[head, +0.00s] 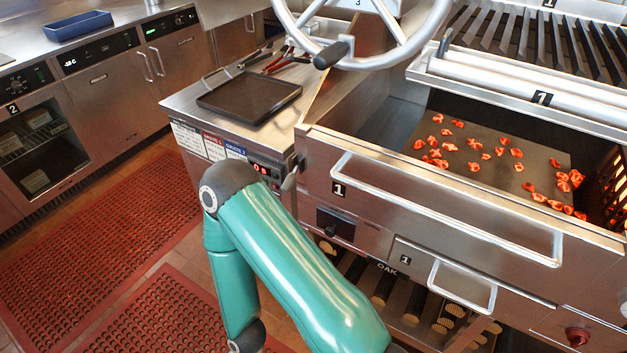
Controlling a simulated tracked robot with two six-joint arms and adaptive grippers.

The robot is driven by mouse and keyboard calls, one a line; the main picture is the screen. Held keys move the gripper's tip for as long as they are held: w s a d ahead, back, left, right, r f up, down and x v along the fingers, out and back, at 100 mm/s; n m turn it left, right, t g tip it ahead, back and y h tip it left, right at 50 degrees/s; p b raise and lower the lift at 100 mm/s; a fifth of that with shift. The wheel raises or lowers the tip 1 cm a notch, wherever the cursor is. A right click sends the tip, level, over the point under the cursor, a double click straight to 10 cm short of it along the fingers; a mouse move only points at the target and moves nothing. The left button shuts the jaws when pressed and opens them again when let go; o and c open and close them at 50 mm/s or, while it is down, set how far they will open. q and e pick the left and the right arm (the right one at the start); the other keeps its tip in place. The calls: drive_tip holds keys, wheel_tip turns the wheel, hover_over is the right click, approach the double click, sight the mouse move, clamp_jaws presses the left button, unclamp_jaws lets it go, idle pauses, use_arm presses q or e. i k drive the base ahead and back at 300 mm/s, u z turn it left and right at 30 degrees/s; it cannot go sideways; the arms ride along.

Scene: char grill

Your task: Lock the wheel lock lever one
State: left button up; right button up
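The large silver hand wheel (418,45) stands at the top, above the grill marked 1, cut off by the upper edge. Its dark crank handle (331,55) points down and left. A small upright lever-like part (445,42) sits beside the wheel's right rim, at the end of the grill's long front bar; I cannot tell for sure that it is the wheel lock lever, or whether it is locked. A teal arm of mine rises from the bottom middle and bends down at the left. Neither of my grippers is in view.
The firebox (500,148) holds glowing coals. A long front handle (440,212) and a smaller drawer handle (462,290) stick out. A black tray (249,97) and tongs (280,60) lie on the side counter. Red mats (100,240) cover the floor at left.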

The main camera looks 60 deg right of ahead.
sight(288, 183)
drive_tip(key=u, duration=0.95)
drive_tip(key=i, duration=0.15)
drive_tip(key=z, duration=2.6)
drive_tip(key=k, duration=0.55)
drive_tip(key=z, duration=0.45)
drive_tip(key=i, duration=0.55)
drive_tip(key=u, duration=0.45)
drive_tip(key=k, duration=0.15)
drive_tip(key=z, duration=0.15)
